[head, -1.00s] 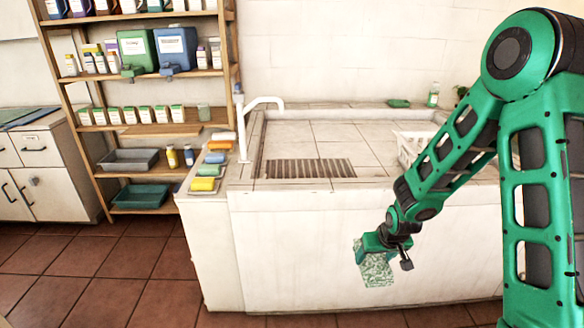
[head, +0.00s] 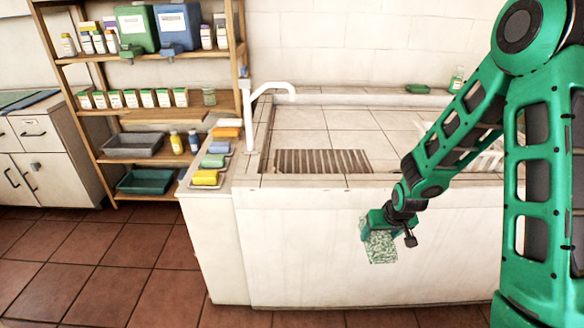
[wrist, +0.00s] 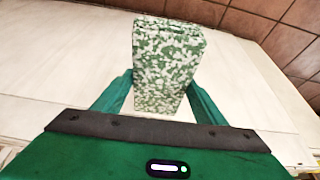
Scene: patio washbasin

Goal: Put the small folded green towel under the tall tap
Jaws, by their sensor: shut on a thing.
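The small folded green towel (head: 381,246), speckled green and white, hangs from my gripper (head: 378,222) in front of the basin's white front wall. In the wrist view the towel (wrist: 167,62) stands out between the two green fingers of my gripper (wrist: 160,95), which is shut on it. The tall tap (head: 249,115) is white, with a spout bending to the right over the basin's left part. The towel is below the basin's rim, to the right of the tap and nearer to me.
The tiled basin (head: 330,182) has a slatted grate (head: 322,161) near the tap and a white basket (head: 488,158), partly behind my arm. Folded cloths (head: 213,161) lie on the ledge left of the tap. A shelf rack (head: 140,119) stands further left.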

